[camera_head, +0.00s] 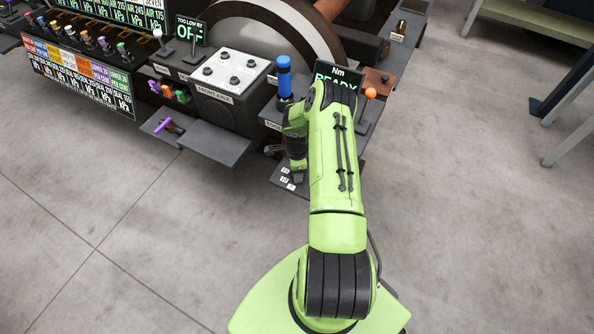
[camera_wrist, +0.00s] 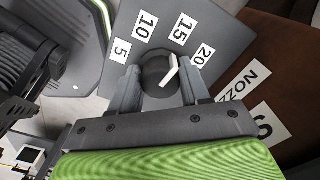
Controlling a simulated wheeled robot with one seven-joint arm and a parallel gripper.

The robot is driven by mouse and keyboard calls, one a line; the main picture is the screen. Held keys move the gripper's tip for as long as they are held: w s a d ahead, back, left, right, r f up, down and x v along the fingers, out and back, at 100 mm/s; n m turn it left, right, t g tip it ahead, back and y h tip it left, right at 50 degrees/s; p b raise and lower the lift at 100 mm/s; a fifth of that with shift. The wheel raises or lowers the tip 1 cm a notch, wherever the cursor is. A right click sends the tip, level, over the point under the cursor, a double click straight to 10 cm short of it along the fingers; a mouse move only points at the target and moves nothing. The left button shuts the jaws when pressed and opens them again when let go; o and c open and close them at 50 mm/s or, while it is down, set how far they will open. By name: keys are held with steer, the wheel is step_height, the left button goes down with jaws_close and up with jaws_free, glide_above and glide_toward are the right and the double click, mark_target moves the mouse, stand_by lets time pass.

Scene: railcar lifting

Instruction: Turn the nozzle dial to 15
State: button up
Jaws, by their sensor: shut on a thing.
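The nozzle dial (camera_wrist: 157,68) is a dark round knob with a white pointer bar, on a grey plate (camera_wrist: 150,22) in the wrist view. White labels 5 (camera_wrist: 121,50), 10 (camera_wrist: 146,25), 15 (camera_wrist: 185,25) and 20 (camera_wrist: 203,57) arc around it. The pointer's far end leans up and slightly right, roughly toward 15; exact alignment is hard to tell. My gripper (camera_wrist: 157,85) is shut on the dial, one finger on each side. In the head view my gripper (camera_head: 298,172) is down at the small labelled plate, and the dial is hidden.
A NOZZLE label (camera_wrist: 240,85) is on a brown surface at the right of the wrist view. In the head view, a blue-capped cylinder (camera_head: 284,78), a READY display (camera_head: 338,75) and an orange knob (camera_head: 370,93) stand near my arm. Open floor (camera_head: 480,220) is at right.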

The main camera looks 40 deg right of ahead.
steer(key=o, duration=1)
step_height(320, 180, up, 16)
steer(key=p, duration=0.4)
steer(key=shift+f, duration=0.1)
